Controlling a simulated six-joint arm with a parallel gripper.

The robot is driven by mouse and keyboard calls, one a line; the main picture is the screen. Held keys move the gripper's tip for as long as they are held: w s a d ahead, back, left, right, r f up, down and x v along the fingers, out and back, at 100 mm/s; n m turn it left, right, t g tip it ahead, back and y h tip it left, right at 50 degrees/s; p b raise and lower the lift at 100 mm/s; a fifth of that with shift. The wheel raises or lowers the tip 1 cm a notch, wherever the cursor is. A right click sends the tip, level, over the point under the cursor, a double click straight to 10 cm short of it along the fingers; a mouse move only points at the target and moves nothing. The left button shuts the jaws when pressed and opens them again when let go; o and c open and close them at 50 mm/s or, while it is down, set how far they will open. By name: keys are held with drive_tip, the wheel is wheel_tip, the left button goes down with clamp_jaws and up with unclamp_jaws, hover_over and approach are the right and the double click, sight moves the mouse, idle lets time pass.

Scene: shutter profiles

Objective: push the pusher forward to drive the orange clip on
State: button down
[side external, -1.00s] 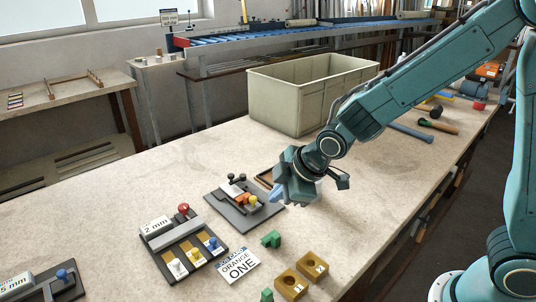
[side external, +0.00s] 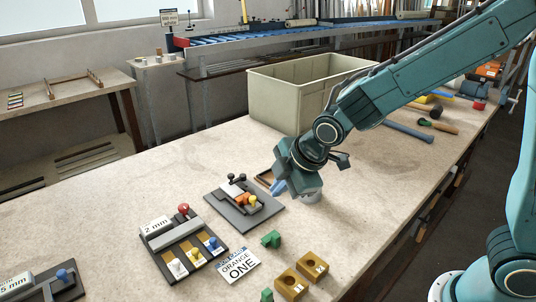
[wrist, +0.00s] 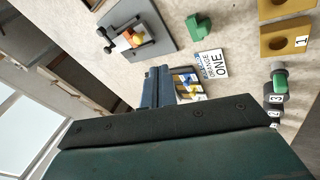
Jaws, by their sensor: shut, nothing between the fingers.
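The orange clip (side external: 241,199) sits on a dark fixture plate (side external: 266,214) in the middle of the bench. A yellow knob (side external: 252,201), perhaps the pusher's, stands beside it on the right. In the wrist view the clip (wrist: 126,36) and yellow knob (wrist: 137,40) show at the upper left. My gripper (side external: 279,187) is above the bench, behind and right of the fixture in the side view, apart from the knob. Its blue fingers are shut and empty in the wrist view (wrist: 157,80). The exact contact between clip and pusher is too small to tell.
A 2 mm board (side external: 215,262) with several coloured knobs stands front left of the fixture. An ORANGE ONE card (side external: 239,265), a green block (side external: 271,239) and two yellow-brown blocks (side external: 291,284) lie in front. A large beige bin (side external: 290,100) stands behind.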

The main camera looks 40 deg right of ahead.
drive_tip(key=a+n+g, duration=0.1)
drive_tip(key=n, duration=0.4)
drive_tip(key=w+a+r+n+g+h, duration=0.1)
drive_tip(key=n, duration=0.4)
drive_tip(key=w+a+n+g+h, duration=0.1)
drive_tip(key=n, duration=0.5)
drive_tip(key=shift+w+r, duration=0.2)
drive_tip(key=shift+r, duration=0.05)
drive_tip(key=shift+f, duration=0.1)
approach(254, 209)
drive_tip(key=s+f, duration=0.1)
drive_tip(key=s+a+f, duration=0.1)
drive_tip(key=f, duration=0.1)
drive_tip(key=shift+s+a+f, duration=0.1)
drive_tip(key=shift+s+a, duration=0.1)
drive_tip(key=shift+w+d+f, duration=0.25)
drive_tip(key=shift+w+d, duration=0.05)
drive_tip(key=shift+w, duration=0.3)
drive_tip(key=shift+w+d+f, duration=0.25)
drive_tip(key=shift+w+d, duration=0.05)
drive_tip(key=shift+w, duration=0.35)
drive_tip(key=shift+w+d+f, duration=0.15)
drive_tip(key=shift+w+d, duration=0.15)
drive_tip(key=shift+w, duration=0.35)
